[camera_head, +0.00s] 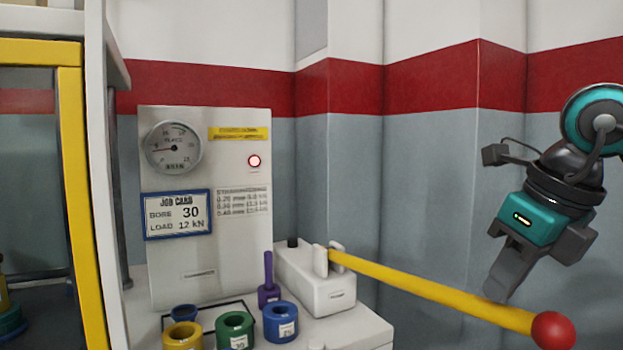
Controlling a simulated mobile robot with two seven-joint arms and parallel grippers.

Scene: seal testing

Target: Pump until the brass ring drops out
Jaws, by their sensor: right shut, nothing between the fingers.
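The pump lever (430,290) is a long yellow bar with a red ball (553,331) at its end. It slopes down to the right from a white pump block (318,283). My right gripper (496,292) points down, shut and empty. Its fingertips are at the upper edge of the lever near the ball; I cannot tell whether they touch. My left gripper is out of view. A brass-coloured piece (3,297) shows at the left edge above a green ring (12,325), both cut off; I cannot tell whether it is the brass ring.
A white panel carries a round gauge (173,148), a lit red lamp (254,161) and a job card (178,214) reading bore 30, load 12 kN. Yellow (183,337), green (235,331) and blue (281,322) collars stand before it. A yellow frame (80,210) stands left.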

